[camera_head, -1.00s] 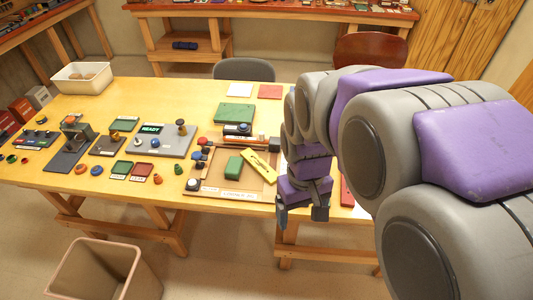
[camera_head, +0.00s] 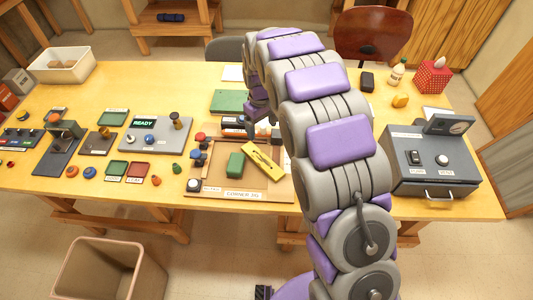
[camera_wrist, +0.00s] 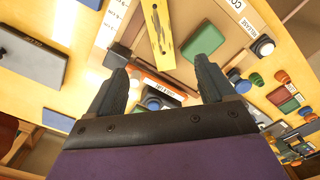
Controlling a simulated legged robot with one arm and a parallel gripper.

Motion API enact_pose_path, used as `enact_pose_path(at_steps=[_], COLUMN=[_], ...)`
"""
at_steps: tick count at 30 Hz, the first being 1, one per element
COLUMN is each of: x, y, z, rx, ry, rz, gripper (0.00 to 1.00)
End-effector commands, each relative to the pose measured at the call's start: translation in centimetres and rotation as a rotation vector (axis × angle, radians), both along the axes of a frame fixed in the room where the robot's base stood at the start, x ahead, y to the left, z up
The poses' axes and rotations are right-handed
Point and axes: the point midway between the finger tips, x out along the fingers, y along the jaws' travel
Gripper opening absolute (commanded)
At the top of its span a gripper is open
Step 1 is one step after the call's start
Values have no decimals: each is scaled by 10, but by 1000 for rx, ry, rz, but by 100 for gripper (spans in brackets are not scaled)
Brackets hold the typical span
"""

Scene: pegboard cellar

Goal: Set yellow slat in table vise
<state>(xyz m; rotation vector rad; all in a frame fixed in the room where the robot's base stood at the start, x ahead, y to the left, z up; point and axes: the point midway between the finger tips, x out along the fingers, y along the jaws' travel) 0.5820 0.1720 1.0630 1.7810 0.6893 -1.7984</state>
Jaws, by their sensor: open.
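The yellow slat (camera_head: 262,162) lies tilted on the brown corner jig tray (camera_head: 215,189), beside a green block (camera_head: 235,165). The slat also shows in the wrist view (camera_wrist: 158,30), ahead of my fingertips. A dark device with a raised block on a long base plate (camera_head: 62,131), at the table's left, looks like the table vise; its jaw details are too small to tell. My gripper (camera_head: 262,131) is open and empty, above the table just behind the slat's upper end. In the wrist view its fingers (camera_wrist: 162,75) stand apart, with no slat between them.
A control panel reading READY (camera_head: 155,137) lies between jig and vise-like device. A grey machine (camera_head: 432,165) stands at right. A bin (camera_head: 100,270) is on the floor in front.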

Motion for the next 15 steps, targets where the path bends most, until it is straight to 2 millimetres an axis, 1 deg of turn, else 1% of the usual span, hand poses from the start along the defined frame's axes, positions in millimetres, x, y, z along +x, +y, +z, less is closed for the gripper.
enact_pose_path(at_steps=[3,8,11,15], x=[5,6,7,6], y=[5,6,6,8], z=[-6,-16,-30,-58], rx=[3,4,4,2], ry=[-1,-3,-3,0], rz=[17,21,20,20], gripper=[83,83,83,83])
